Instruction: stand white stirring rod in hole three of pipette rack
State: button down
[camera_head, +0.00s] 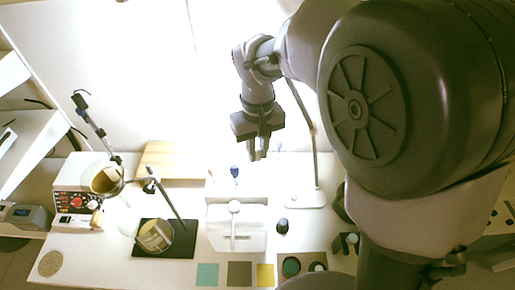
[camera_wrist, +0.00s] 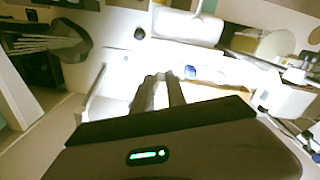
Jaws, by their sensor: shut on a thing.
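My gripper (camera_head: 258,152) hangs above the back of the white table, fingers down. Its two dark fingers (camera_wrist: 160,92) are close together in the wrist view, with a pale strip between them. This fits the white stirring rod, but the rod's outline is lost against the bright background. A blue-topped pipette (camera_head: 235,171) stands at the back of the table, left of and below my gripper in the head view. Its blue top (camera_wrist: 190,71) shows just right of the fingers in the wrist view. The pipette rack is washed out, and its holes cannot be made out.
A dark bottle (camera_head: 282,226) and a lamp base (camera_head: 306,199) are to the right. A beaker on a black mat (camera_head: 150,250), a wooden board (camera_head: 172,160) and a red-panelled device (camera_head: 75,201) are left.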

aim_at(258, 160)
jog(key=shift+f+b, duration=0.3)
jog(key=shift+f, duration=0.15)
dwell(0.5)
jog(key=shift+f+b, duration=0.9)
jog(key=shift+f, duration=0.5)
jog(key=shift+f+b, duration=0.85)
jog(key=shift+f, duration=0.25)
jog(key=c, duration=1.3)
grip_release()
jog(key=shift+o, duration=0.2)
jog(key=shift+r, duration=0.15)
jog(key=shift+r+p, duration=2.35)
jog(key=shift+r, duration=0.05)
